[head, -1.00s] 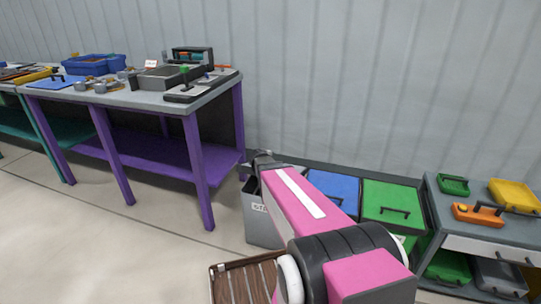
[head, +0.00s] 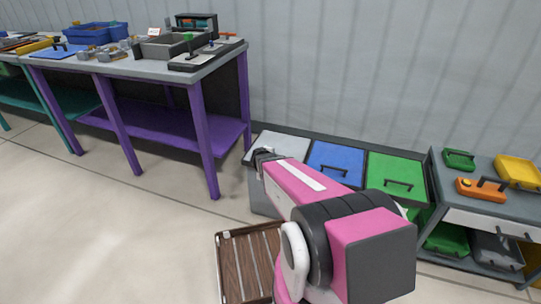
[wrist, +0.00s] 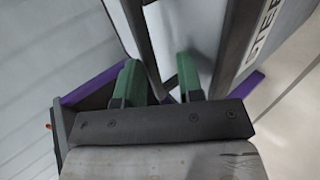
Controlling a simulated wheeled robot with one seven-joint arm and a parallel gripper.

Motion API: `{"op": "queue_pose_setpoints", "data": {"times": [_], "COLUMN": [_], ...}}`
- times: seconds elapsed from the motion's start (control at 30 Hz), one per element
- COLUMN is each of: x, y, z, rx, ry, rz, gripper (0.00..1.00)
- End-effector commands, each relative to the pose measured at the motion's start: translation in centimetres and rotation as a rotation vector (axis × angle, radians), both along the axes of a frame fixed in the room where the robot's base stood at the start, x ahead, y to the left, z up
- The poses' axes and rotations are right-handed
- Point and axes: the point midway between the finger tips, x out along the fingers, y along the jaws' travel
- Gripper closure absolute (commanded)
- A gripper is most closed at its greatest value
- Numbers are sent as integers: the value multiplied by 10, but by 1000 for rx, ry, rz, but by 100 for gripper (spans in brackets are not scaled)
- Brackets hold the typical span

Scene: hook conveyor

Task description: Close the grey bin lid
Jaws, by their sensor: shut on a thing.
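The grey bin (head: 262,192) stands at the left end of a row of bins, and its front is partly hidden by my arm. Its light grey lid (head: 283,146) lies over the top, about level with the neighbouring lids. I cannot tell whether it is fully seated. My gripper (head: 262,154) is at the lid's front edge. In the wrist view my gripper (wrist: 160,80) has its green fingers on either side of a dark bar (wrist: 146,50), which looks like the lid's handle. The bin's lettered side (wrist: 268,35) shows at the right there.
A blue-lidded bin (head: 335,160) and a green-lidded bin (head: 396,175) stand to the right, then a grey cart (head: 448,212) with trays. A purple-legged workbench (head: 205,150) is at the left. A wooden slatted crate (head: 240,262) is on the floor in front.

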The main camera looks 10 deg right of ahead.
Motion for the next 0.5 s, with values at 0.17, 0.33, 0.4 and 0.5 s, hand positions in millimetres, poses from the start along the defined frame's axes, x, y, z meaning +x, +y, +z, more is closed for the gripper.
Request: {"op": "queue_pose_setpoints", "data": {"times": [0.17, 0.33, 0.4, 0.5], "x": [6, 8, 9, 9], "y": [-4, -4, -4, -4], "z": [-16, -17, -17, -17], "rx": [9, 9, 9, 9], "ry": [16, 16, 16, 16], "rz": [-17, -19, -19, -19], "gripper": [100, 62, 62, 62]}}
